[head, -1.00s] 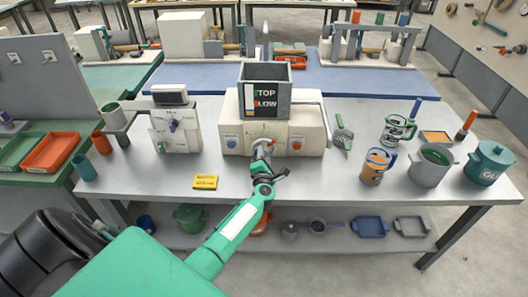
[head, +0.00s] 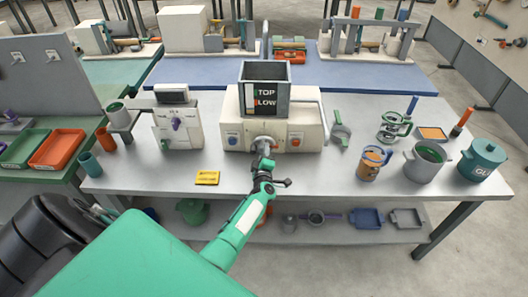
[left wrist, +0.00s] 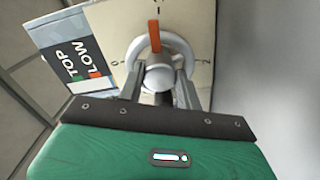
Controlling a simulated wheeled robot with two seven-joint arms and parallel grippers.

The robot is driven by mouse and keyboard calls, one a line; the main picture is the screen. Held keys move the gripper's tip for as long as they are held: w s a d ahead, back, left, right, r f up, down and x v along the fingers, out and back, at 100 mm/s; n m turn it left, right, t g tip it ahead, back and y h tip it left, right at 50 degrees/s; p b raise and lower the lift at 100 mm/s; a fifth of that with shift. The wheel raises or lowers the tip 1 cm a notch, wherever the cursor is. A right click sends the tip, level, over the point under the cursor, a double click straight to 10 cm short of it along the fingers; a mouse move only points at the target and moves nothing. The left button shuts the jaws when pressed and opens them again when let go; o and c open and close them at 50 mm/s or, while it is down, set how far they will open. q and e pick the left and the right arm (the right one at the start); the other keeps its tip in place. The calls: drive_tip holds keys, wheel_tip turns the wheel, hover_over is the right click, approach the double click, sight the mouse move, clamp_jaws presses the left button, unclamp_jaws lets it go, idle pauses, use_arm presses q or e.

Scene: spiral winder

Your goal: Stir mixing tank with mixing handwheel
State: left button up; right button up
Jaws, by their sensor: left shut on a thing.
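The mixing tank (head: 285,98) is an open-topped grey box with a TOP and LOW label, on a cream machine body (head: 308,120) on the table. The mixing handwheel (left wrist: 178,48) is a light grey ring with a round hub and an orange marker at its upper rim, on the cream front panel. My left gripper (head: 264,148) is at the front of the machine, between its blue and orange buttons. In the left wrist view its fingers (left wrist: 160,92) are shut on the handwheel, one on each side of the hub. In the head view the gripper hides most of the wheel. My right gripper is not in view.
A yellow block (head: 207,178) lies left of my arm. A cream control box (head: 180,132) stands at left. A glass jug (head: 393,128), an orange-brown jar (head: 370,165), a grey pot (head: 424,165) and a teal lidded pot (head: 482,162) stand at right. The front centre-right tabletop is clear.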

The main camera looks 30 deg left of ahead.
use_arm(q)
drive_tip(key=shift+m, duration=0.5)
drive_tip(key=shift+f, duration=0.1)
drive_tip(key=o, duration=1)
drive_tip(key=b+v, duration=0.1)
drive_tip(key=v, duration=1.1)
drive_tip(key=shift+s+d+f, duration=0.1)
drive_tip(key=shift+d, duration=0.1)
drive_tip(key=shift+s+d+b, duration=0.3)
drive_tip(key=shift+s+d, duration=0.05)
drive_tip(key=shift+s, duration=0.3)
